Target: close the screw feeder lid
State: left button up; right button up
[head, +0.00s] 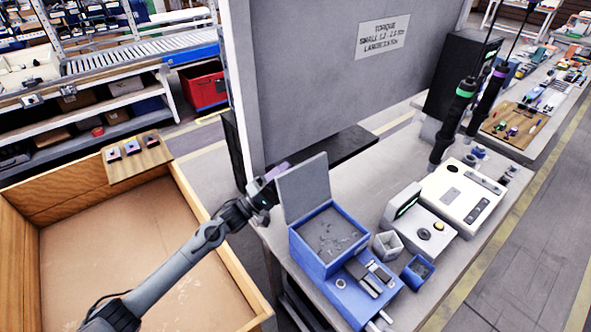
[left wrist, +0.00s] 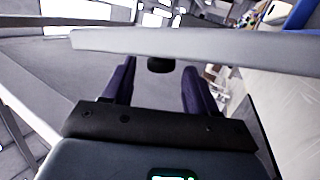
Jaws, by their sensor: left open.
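The blue screw feeder (head: 325,243) stands on the bench, and its open top shows a grey heap of small screws. Its grey lid (head: 304,187) stands raised, close to upright, at the box's back left edge. My left gripper (head: 279,171) is beside the lid's left, outer side. In the left wrist view its two purple fingers (left wrist: 160,78) are apart. A pale grey bar, seemingly the lid's edge (left wrist: 200,43), crosses in front of them. A small dark piece sits between the fingers; I cannot tell what it is or whether anything touches. My right gripper is out of view.
A tall grey panel (head: 330,75) with a torque sign rises behind the feeder. A small grey cup (head: 388,245) and a blue bin (head: 417,272) stand to its right, then a white controller (head: 461,196). A large wooden crate (head: 110,250) lies under my left arm.

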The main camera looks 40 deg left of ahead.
aim_at(295, 170)
pick_arm(q)
jog(key=shift+x, duration=1.7)
grip_shut()
